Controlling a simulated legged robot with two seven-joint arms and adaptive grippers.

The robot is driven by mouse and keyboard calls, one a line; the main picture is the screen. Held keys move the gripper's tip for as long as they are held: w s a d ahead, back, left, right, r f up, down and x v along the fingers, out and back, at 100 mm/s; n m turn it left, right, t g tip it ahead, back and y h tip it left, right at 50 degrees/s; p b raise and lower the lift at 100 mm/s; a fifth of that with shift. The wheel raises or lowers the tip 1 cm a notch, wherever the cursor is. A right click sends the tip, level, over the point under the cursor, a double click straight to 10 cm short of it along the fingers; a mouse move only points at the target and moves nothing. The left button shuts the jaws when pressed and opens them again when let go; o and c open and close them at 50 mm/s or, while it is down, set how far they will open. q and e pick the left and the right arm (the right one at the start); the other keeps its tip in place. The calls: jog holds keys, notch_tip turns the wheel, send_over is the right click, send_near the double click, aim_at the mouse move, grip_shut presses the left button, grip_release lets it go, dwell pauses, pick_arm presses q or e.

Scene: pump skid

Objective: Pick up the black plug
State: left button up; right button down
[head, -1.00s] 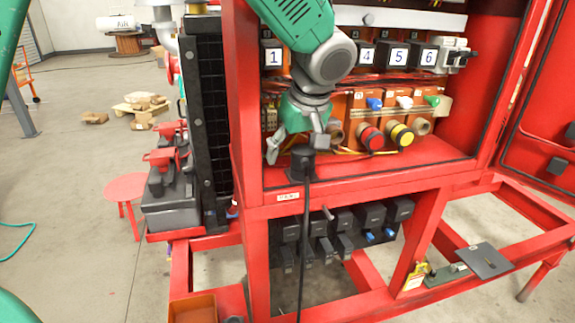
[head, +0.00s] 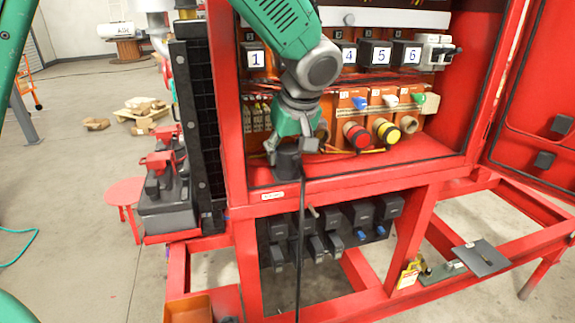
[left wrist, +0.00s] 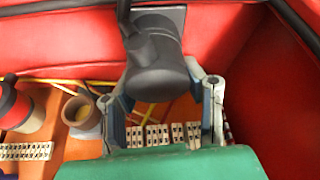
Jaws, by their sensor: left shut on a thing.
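The black plug (head: 288,164) stands at the front left of the red cabinet's floor, with its black cable hanging down over the front edge. In the left wrist view the plug (left wrist: 156,65) shows as a dark cylinder with the cable at its top. My left gripper (head: 289,148) comes from above with its green palm over the plug. In the left wrist view its two grey fingers (left wrist: 163,90) are on either side of the plug, shut on it. Whether the plug still touches the floor I cannot tell. My right gripper is not in view.
Red and yellow round buttons (head: 357,135) and orange modules stand behind the plug, with numbered black blocks (head: 379,54) above. Several black connectors (head: 326,241) hang below the cabinet floor. The red frame's front edge (head: 350,183) lies right of the plug.

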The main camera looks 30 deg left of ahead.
pick_arm(q)
jog(key=shift+s+d+f, duration=0.1)
jog(key=shift+s+d, duration=0.1)
jog(key=shift+d, duration=0.15)
